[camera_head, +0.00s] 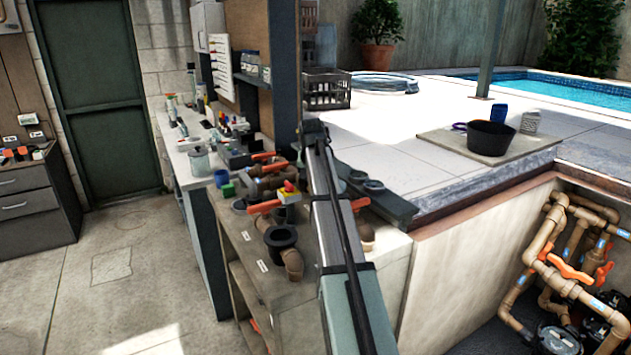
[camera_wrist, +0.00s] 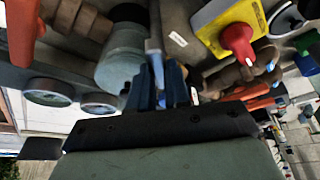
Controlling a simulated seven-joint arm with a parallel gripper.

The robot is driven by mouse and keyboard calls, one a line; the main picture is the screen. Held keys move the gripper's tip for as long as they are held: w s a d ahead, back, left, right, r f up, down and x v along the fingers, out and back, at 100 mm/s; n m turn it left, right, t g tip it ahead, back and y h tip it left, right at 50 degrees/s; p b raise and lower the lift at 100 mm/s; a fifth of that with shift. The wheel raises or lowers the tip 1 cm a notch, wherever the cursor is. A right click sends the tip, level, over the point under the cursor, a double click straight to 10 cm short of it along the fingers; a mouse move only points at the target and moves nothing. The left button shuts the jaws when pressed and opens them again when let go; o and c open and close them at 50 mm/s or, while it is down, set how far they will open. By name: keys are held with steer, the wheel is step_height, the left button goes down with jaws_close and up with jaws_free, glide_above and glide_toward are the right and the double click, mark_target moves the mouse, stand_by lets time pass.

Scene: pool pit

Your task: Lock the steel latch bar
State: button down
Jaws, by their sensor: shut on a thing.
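In the wrist view my gripper (camera_wrist: 157,88) has its dark blue fingers closed on a narrow, pale blue-grey bar (camera_wrist: 154,48), which looks like the steel latch bar. Its end shows just beyond the fingertips, in front of a grey-green round body (camera_wrist: 119,66). The rest of the bar is hidden by the fingers, so I cannot tell how it sits in its mount. In the head view my arm covers the gripper and the latch. A yellow plate with a red knob (camera_wrist: 237,40) is right of the fingers; it also shows in the head view (camera_head: 290,191).
Brown pipes with orange handles (camera_head: 265,206) crowd the bench left of my arm. Two round gauges (camera_wrist: 48,92) are left of the fingers. A black tub (camera_head: 490,138) stands on the deck. At right is an open pit with pipework (camera_head: 560,250).

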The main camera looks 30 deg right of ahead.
steer(key=m, duration=0.2)
steer(key=m+g+h, duration=0.1)
steer(key=m, duration=0.2)
steer(key=shift+w+a+m+g, duration=0.1)
steer(key=shift+w+m+g, duration=0.1)
steer(key=shift+m+g, duration=0.1)
steer(key=m+g, duration=0.1)
steer(key=m, duration=0.1)
steer(key=m+g, duration=0.1)
steer(key=m, duration=0.2)
steer(key=shift+w+h, duration=0.1)
steer(key=shift+h, duration=0.2)
steer(key=c, duration=1.1)
jaws_free()
steer(key=v, duration=1.4)
steer(key=shift+f, duration=0.1)
steer(key=shift+a, duration=0.1)
